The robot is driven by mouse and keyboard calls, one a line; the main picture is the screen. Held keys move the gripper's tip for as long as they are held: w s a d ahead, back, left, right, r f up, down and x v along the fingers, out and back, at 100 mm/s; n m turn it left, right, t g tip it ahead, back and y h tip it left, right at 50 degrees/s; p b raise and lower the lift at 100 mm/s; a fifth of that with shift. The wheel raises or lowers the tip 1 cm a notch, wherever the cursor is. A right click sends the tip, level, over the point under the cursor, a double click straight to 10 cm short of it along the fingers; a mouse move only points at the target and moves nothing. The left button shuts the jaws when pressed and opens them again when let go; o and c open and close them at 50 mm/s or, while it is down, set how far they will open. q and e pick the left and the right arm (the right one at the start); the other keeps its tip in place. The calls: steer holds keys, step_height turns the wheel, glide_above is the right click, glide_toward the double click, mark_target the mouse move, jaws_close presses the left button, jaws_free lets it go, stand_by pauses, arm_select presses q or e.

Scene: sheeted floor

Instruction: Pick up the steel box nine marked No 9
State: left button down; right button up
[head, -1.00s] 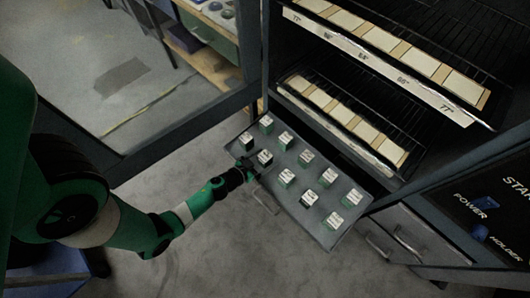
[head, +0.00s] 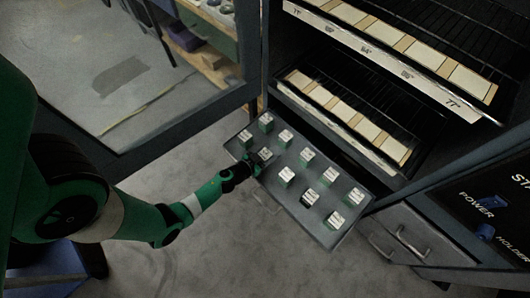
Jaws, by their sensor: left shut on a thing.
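Several small green-sided boxes with white labelled tops stand in two rows on a grey pulled-out drawer tray (head: 318,228). The label print is too small for me to read, so I cannot tell which is No 9. My left gripper (head: 259,163) reaches in from the left over the tray's near edge. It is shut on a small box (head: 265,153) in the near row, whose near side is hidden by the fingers. I cannot tell whether this box is clear of the tray. My right gripper is out of view.
Neighbouring boxes stand close by: one to the left (head: 245,137) and one to the right (head: 286,174). A dark cabinet with wire shelves (head: 405,120) rises behind the tray. A panel marked POWER (head: 480,207) is at right. The floor in front is clear.

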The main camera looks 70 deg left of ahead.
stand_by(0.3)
arm_select(q)
steer(key=shift+r+p, duration=0.6)
steer(key=shift+p, duration=0.05)
step_height(320, 180, up, 3)
steer(key=p, duration=0.2)
steer(key=shift+f+p, duration=0.15)
steer(key=shift+p, duration=0.25)
steer(key=s+d+r, duration=0.7)
steer(key=d+r, duration=0.2)
steer(key=d, duration=0.3)
steer(key=shift+s, duration=0.15)
